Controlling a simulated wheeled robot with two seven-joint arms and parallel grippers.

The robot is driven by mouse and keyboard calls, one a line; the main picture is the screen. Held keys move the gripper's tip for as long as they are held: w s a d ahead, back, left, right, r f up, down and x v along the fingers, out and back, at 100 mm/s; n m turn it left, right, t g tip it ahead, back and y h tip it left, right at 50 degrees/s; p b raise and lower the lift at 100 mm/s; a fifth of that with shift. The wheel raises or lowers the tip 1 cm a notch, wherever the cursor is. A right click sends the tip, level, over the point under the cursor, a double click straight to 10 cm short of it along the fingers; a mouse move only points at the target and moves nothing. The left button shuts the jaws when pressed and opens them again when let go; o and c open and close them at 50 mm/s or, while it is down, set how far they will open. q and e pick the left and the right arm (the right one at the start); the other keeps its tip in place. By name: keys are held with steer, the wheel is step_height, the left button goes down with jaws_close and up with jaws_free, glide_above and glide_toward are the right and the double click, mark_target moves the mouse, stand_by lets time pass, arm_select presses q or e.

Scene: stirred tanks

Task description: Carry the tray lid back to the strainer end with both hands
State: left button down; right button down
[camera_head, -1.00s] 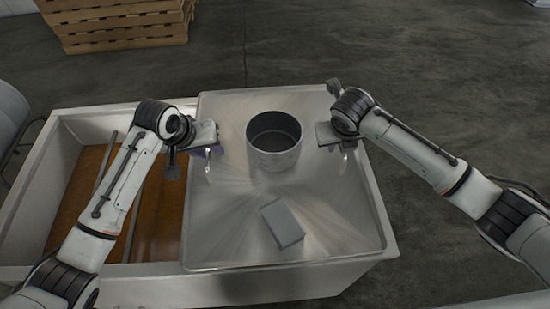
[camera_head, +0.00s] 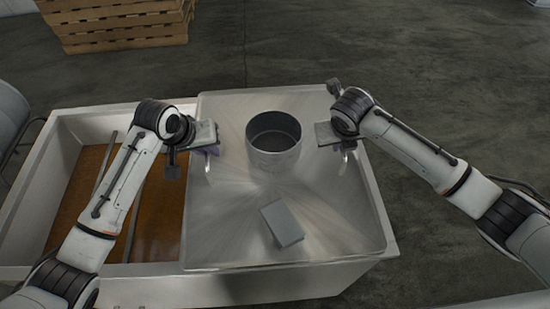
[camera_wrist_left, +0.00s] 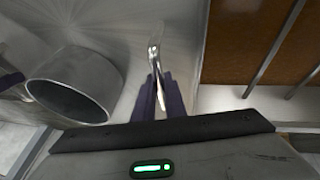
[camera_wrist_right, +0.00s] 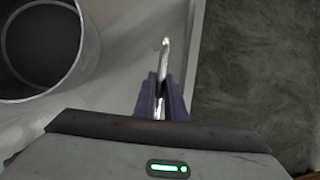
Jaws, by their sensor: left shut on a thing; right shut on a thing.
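The tray lid (camera_head: 225,240) is a broad shiny metal sheet that covers the right part of the white trough. A round metal pot (camera_head: 274,160) and a grey block (camera_head: 282,224) stand on it. My left gripper (camera_head: 208,160) is shut on the lid's left upright handle, which also shows between the fingers in the left wrist view (camera_wrist_left: 155,60). My right gripper (camera_head: 343,150) is shut on the right handle, which shows in the right wrist view (camera_wrist_right: 165,58). The pot stands between the two grippers. No strainer can be made out.
The open left part of the trough (camera_head: 45,180) holds brown liquid (camera_head: 152,210) with thin bars across it. Wooden pallets (camera_head: 115,25) are stacked at the back left. The floor (camera_head: 420,70) to the right is clear.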

stand_by(0.7)
arm_select(q)
steer(key=shift+w+r, duration=0.15)
steer(key=shift+r, duration=0.15)
arm_select(e)
steer(key=shift+w+r, duration=0.15)
steer(key=shift+r, duration=0.1)
